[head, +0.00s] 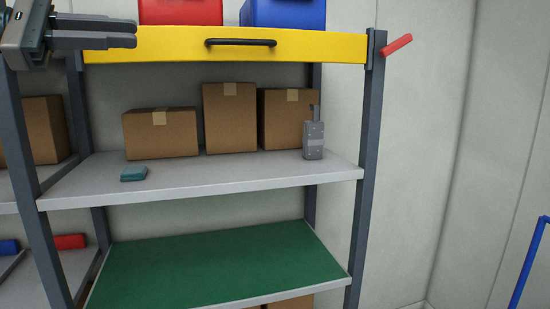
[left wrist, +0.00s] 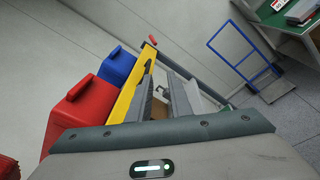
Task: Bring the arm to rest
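My left gripper (head: 135,33) is at the top left of the head view, in front of the left end of the yellow beam (head: 225,46). Its two grey fingers point right. In the left wrist view the fingers (left wrist: 160,75) stand apart with nothing held between them, and the rack shows through the gap. My right gripper is in neither view.
The rack's grey shelf (head: 230,180) carries cardboard boxes (head: 160,133), a grey handheld device (head: 314,138) and a small teal item (head: 134,174). Red (head: 180,11) and blue (head: 284,13) bins stand above the beam. A blue trolley (left wrist: 240,55) stands beyond.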

